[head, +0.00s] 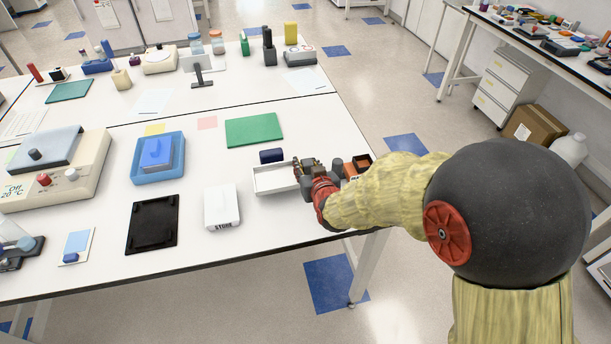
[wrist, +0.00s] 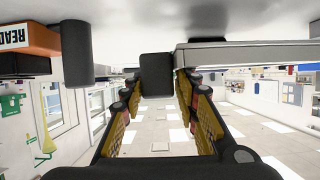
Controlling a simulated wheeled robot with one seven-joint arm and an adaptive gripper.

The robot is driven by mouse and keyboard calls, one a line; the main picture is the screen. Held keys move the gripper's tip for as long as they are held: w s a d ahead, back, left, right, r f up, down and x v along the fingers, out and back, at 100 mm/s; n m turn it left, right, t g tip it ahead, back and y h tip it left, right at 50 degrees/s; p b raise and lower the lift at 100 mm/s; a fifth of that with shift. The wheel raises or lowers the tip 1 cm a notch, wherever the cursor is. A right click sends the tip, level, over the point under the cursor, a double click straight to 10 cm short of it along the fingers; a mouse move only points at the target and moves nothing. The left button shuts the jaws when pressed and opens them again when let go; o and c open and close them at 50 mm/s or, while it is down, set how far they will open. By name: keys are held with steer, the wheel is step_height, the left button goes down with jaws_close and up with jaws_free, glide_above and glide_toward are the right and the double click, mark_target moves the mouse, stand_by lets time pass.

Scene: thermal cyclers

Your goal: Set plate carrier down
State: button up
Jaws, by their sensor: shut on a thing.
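A shallow white tray with a grey rim, which I take for the plate carrier (head: 272,180), is near the table's front right edge. It also shows as a grey slab at the upper right of the wrist view (wrist: 245,54). My gripper (head: 303,172) is at the tray's right end, with its fingers level. The wrist view is upside down and shows a dark block, seemingly a handle (wrist: 157,70), between the fingers. My gripper is shut on it. I cannot tell whether the tray touches the table; its right end is partly hidden by my gripper.
An orange block marked READ (wrist: 28,42) with a dark cylinder (wrist: 77,55) stands close beside my gripper. A dark blue block (head: 271,156) is just behind the tray. A white STORE block (head: 221,210), green mat (head: 254,130) and blue tray (head: 143,178) lie to the left.

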steer(key=shift+w+f, duration=0.3)
steer(key=shift+f, duration=0.05)
steer(key=shift+w+a+f+b, duration=0.1)
steer(key=shift+f+b, duration=0.45)
steer(key=shift+f, duration=1)
steer(key=shift+f, duration=0.1)
steer(key=o, duration=1.2)
steer(key=shift+o, duration=0.2)
